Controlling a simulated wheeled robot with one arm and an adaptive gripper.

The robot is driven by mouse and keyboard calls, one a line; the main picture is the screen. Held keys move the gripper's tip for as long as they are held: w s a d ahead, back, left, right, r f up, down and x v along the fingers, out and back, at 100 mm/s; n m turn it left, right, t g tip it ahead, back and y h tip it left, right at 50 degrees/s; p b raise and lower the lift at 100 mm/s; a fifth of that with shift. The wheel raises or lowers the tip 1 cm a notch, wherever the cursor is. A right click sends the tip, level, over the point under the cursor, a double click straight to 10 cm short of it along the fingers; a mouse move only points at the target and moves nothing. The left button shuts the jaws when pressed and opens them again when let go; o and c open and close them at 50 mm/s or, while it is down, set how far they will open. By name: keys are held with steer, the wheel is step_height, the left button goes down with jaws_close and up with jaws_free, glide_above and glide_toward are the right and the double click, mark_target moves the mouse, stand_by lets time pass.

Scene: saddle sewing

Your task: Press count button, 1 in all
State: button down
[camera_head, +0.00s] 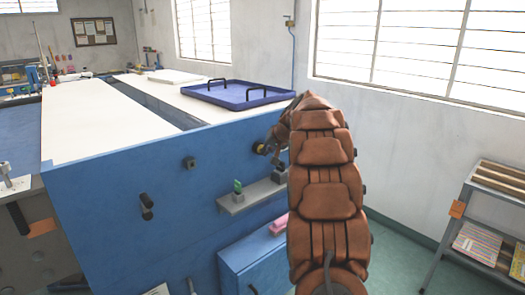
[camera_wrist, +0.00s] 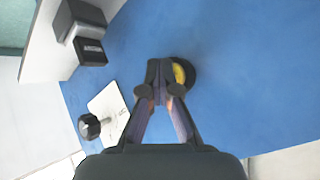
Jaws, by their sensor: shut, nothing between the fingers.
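A round yellow button (camera_wrist: 179,74) in a dark ring sits on the blue panel in the wrist view. It also shows in the head view (camera_head: 260,148), on the blue front face of the bench. I take it for the count button, though no readable label marks it. My gripper (camera_wrist: 160,72) is shut and empty. Its fingertips overlap the left part of the button in the wrist view and hide some of it. In the head view my gripper (camera_head: 268,146) is right at the button, partly hidden by my arm. I cannot tell whether the fingertips touch it or whether it is pressed in.
A black knob (camera_head: 147,207) and a small dark fitting (camera_head: 189,162) are on the panel to the left. A blue tray (camera_head: 235,95) lies on the white bench top.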

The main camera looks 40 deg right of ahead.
stand_by(0.4)
steer(key=shift+s+b, duration=0.8)
steer(key=shift+s, duration=0.15)
steer(key=shift+s, duration=0.15)
steer(key=s+b, duration=0.3)
steer(key=s, duration=0.1)
steer(key=shift+s+a, duration=0.1)
steer(key=shift+s, duration=0.25)
stand_by(0.5)
